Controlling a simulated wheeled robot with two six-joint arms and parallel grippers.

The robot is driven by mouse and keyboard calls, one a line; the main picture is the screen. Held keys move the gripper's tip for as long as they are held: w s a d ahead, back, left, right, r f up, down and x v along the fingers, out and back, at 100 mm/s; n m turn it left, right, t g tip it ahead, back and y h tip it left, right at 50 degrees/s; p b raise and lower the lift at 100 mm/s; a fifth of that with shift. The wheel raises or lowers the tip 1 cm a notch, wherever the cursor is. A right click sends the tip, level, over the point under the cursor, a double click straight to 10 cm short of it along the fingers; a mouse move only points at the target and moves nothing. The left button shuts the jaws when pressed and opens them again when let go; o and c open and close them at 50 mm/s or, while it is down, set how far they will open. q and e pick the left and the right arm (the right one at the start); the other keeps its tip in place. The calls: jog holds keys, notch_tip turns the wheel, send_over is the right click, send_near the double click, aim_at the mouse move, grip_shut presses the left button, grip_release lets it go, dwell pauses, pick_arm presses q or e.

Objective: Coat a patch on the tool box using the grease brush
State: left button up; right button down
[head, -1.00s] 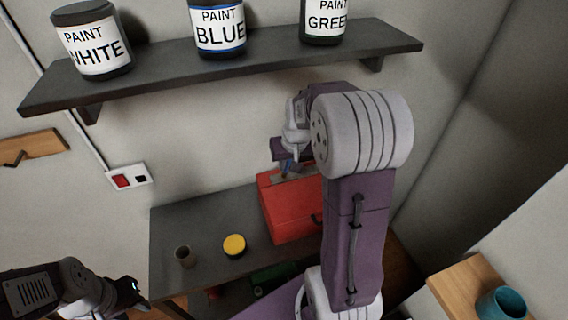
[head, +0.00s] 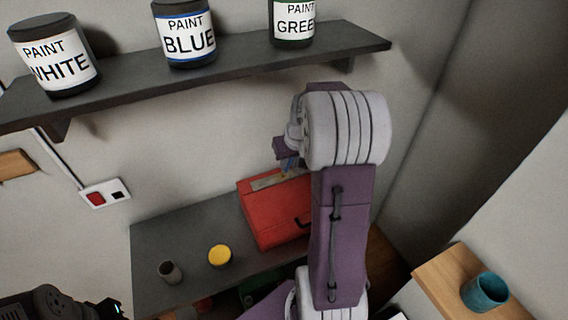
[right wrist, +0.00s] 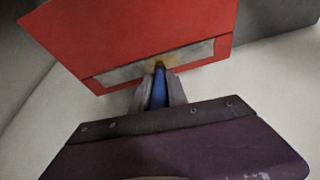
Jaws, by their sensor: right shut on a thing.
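The red tool box (head: 268,218) sits on the dark grey bench, with a dull grey patch (head: 266,183) on its top. In the right wrist view the tool box (right wrist: 150,30) shows the patch (right wrist: 120,75) as a strip near one edge, with a yellowish spot by the brush tip. My right gripper (head: 287,160) is over the tool box, mostly hidden by my own arm. In the right wrist view my right gripper (right wrist: 158,97) is shut on the blue handle of the grease brush (right wrist: 159,88), whose tip is at the patch. My left gripper (head: 118,308) is at the lower left, only partly visible.
A yellow-topped tin (head: 220,255) and a small grey cup (head: 169,271) stand on the bench (head: 160,235) left of the tool box. A shelf (head: 220,72) with paint cans hangs above. A teal cup (head: 485,291) stands on a wooden surface at right.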

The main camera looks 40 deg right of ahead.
jog(key=shift+s+d, duration=0.15)
jog(key=shift+d, duration=0.25)
jog(key=shift+s+d, duration=0.15)
jog(key=shift+d, duration=0.5)
jog(key=shift+s+d, duration=0.15)
jog(key=shift+d, duration=0.5)
jog(key=shift+s+d, duration=0.25)
jog(key=shift+d, duration=0.75)
jog(key=shift+s+d, duration=0.15)
jog(key=shift+d, duration=0.6)
